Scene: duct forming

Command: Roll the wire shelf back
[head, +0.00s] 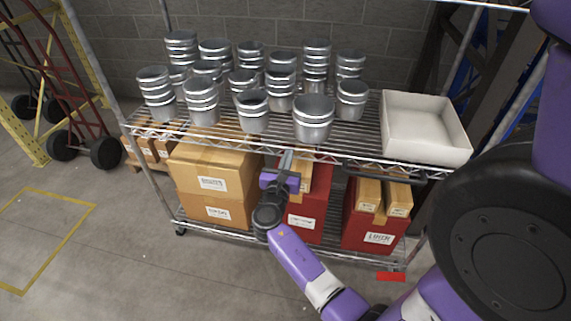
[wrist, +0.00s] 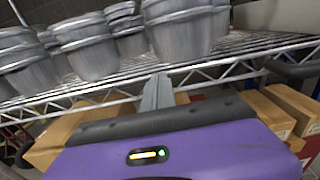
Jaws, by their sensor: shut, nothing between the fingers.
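The wire shelf (head: 362,147) is a chrome rack on casters in front of a block wall. Its upper wire deck carries several metal duct cups (head: 313,120) and a white open tray (head: 425,125). My gripper (head: 286,160) is at the front edge of that deck, near the middle, with its fingers together and nothing between them. In the wrist view the closed fingers (wrist: 157,92) point at the deck's front truss (wrist: 225,72). I cannot tell whether they touch it. A caster (head: 180,231) shows at the shelf's front left foot.
Cardboard boxes (head: 207,183) and red bins (head: 375,222) sit on the lower deck. A red hand truck (head: 72,100) and a yellow frame (head: 22,135) stand at the left. The floor at front left is clear, with a yellow marked outline (head: 48,194). A red tag (head: 391,276) shows near the front right foot.

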